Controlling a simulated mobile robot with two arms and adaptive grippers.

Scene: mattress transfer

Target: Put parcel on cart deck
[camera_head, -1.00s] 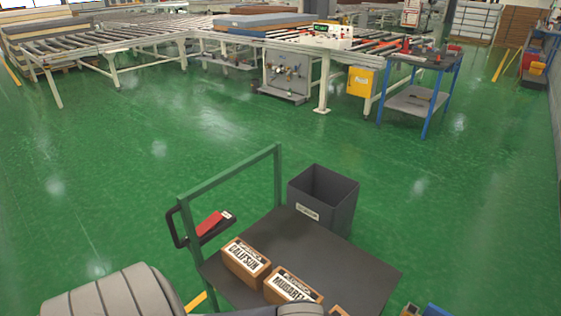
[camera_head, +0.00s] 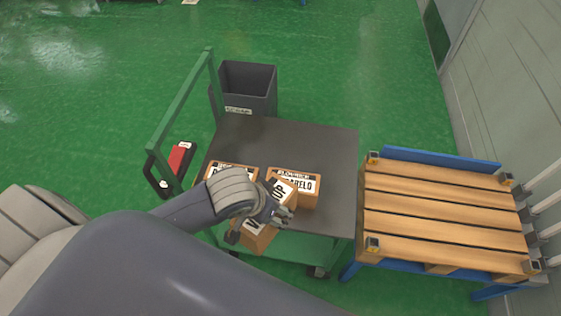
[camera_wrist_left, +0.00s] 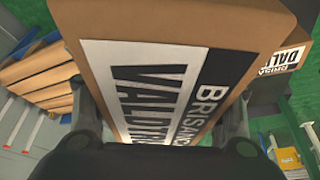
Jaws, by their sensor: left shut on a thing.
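A brown parcel (camera_head: 256,238) with a white and black label is held by my left gripper (camera_head: 274,212) at the near edge of the cart deck (camera_head: 325,145). It is tilted; I cannot tell whether it touches the deck. In the left wrist view the held parcel (camera_wrist_left: 165,20) fills the middle between the fingers, its label reading BRISANO. Two more labelled parcels stand on the deck: one on the left (camera_head: 231,171), partly behind my wrist, and one on the right (camera_head: 298,185), close to the held one. My right gripper is out of view.
The cart has a green handle frame (camera_head: 181,118) on its left, with a red and black item (camera_head: 178,162) beside it. A dark grey bin (camera_head: 248,88) stands at its back. A wooden slatted pallet (camera_head: 440,212) on a blue frame is at right. The back right deck is clear.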

